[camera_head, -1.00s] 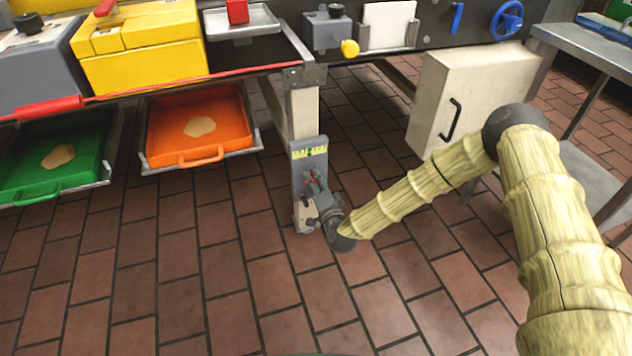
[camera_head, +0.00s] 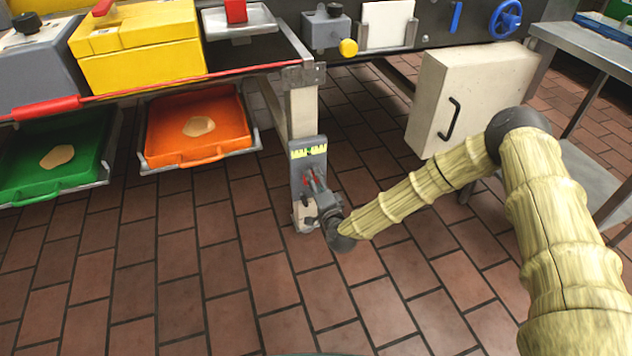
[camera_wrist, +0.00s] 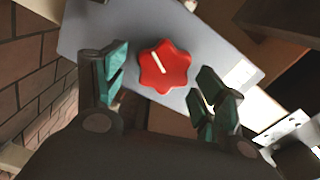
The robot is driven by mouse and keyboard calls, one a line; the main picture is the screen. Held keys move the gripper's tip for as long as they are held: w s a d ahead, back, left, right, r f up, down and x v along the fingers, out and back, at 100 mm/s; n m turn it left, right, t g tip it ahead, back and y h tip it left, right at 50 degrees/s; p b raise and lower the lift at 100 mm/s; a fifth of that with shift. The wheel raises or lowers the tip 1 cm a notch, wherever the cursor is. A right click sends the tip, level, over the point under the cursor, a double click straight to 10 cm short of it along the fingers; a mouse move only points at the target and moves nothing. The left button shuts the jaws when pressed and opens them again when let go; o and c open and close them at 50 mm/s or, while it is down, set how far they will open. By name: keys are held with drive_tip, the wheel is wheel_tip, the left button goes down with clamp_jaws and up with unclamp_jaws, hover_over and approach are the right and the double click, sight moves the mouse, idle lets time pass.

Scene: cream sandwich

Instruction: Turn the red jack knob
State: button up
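The red jack knob (camera_wrist: 164,66) is a lobed red dial with a white line, mounted on a grey panel (camera_wrist: 215,50). In the head view the panel (camera_head: 297,178) stands upright at the foot of the table leg, and only a bit of the red knob (camera_head: 307,181) shows past my gripper. My gripper (camera_wrist: 165,90) is open in the wrist view, with one teal-padded finger left of the knob and the other at its lower right. A gap shows between the knob and each finger. In the head view my gripper (camera_head: 315,184) is in front of the panel.
A yellow-green scale (camera_head: 309,152) is on the upper panel. An orange tray (camera_head: 238,125) and a green tray (camera_head: 20,193) hang at the left. A cream cabinet (camera_head: 482,90) with a black handle stands at the right. The brick floor in front is clear.

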drive_tip(key=shift+a, duration=0.1)
drive_tip(key=v, duration=1.2)
idle(0.4)
drive_tip(key=s+d+f+n+g, duration=0.1)
drive_tip(key=s+f+n+g, duration=0.35)
drive_tip(key=s+f, duration=0.4)
drive_tip(key=s+d+f+n+g, duration=0.1)
drive_tip(key=s+f+n+g, duration=0.35)
drive_tip(key=s, duration=0.65)
drive_tip(key=s+d+f+n+g+h+p, duration=0.15)
drive_tip(key=s+d+g+h, duration=0.55)
drive_tip(key=s+d, duration=1.1)
wheel_tip(320, 180, up, 34)
drive_tip(key=s+a+g+y+p, duration=0.1)
drive_tip(key=s+p, duration=0.1)
drive_tip(key=p, duration=3.1)
drive_tip(key=shift+s+a, duration=0.2)
drive_tip(key=shift+a, duration=0.15)
